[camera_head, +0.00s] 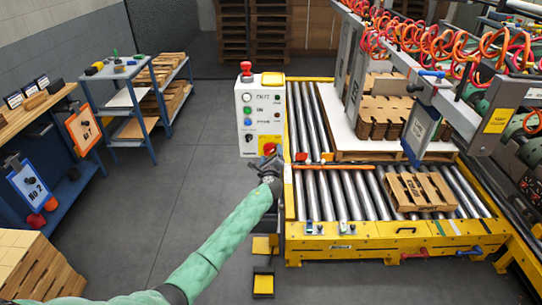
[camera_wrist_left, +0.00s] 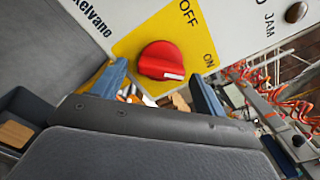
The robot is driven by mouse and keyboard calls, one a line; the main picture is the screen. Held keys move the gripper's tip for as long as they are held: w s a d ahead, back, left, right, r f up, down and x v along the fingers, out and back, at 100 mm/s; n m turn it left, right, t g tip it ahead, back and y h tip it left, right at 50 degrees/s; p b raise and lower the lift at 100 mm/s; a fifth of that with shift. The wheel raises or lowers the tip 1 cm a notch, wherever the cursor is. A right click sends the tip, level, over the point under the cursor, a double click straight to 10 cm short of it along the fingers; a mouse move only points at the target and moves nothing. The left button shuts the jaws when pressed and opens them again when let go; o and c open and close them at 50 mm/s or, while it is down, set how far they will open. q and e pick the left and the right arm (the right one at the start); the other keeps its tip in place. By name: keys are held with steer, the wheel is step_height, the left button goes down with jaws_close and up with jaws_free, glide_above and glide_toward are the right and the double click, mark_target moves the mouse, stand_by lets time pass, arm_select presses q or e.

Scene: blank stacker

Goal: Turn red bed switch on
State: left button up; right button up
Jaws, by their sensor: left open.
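The red bed switch is a round red knob (camera_wrist_left: 162,60) with a white mark on its lower right side in the left wrist view. It sits on a yellow plate (camera_wrist_left: 135,42) lettered OFF and ON. I cannot tell surely which word the mark points at. In the head view the plate is low on the white control box (camera_head: 247,137). My left gripper (camera_head: 270,163) is just in front of the plate. In the left wrist view its two blue-grey fingers (camera_wrist_left: 157,76) are apart, one on each side of the knob. Contact is not clear. My right gripper is not in view.
The box also carries a red stop button (camera_head: 246,67) on top and several small buttons. A roller conveyor (camera_head: 330,197) with a pallet (camera_head: 420,192) lies right of it. A blue shelf cart (camera_head: 128,98) stands at left. The grey floor between is clear.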

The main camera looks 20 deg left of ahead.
arm_select(q)
steer(key=b+v, duration=0.2)
steer(key=v, duration=0.5)
steer(key=shift+s, duration=0.2)
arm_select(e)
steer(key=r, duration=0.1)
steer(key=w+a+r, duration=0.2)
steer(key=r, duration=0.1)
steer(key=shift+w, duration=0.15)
arm_select(q)
steer(key=shift+d, duration=0.1)
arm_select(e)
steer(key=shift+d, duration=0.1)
